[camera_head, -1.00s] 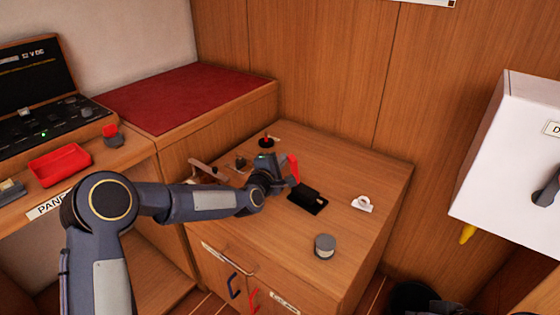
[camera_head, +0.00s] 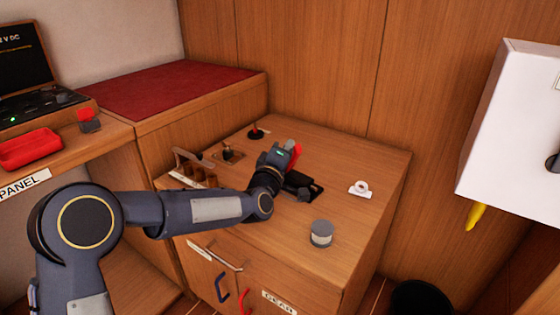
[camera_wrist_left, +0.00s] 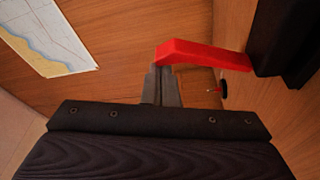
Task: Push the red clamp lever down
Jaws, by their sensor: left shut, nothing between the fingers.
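The red clamp lever (camera_head: 296,152) stands raised from its black clamp base (camera_head: 313,192) on the wooden cabinet top. My left gripper (camera_head: 283,155) is at the lever's near-left side and hides part of lever and base. In the left wrist view, the shut, empty fingers (camera_wrist_left: 162,82) are at the free end of the red lever (camera_wrist_left: 205,53); I cannot tell whether they touch it. The black clamp body (camera_wrist_left: 287,40) is at the right there. My right gripper is not in view.
A grey round tin (camera_head: 321,234) and a white fitting (camera_head: 360,189) stand on the cabinet top (camera_head: 370,160). A red-topped black knob (camera_head: 256,132) and a wooden rack (camera_head: 190,170) are behind and left of my gripper. A white box (camera_head: 510,130) is at the right.

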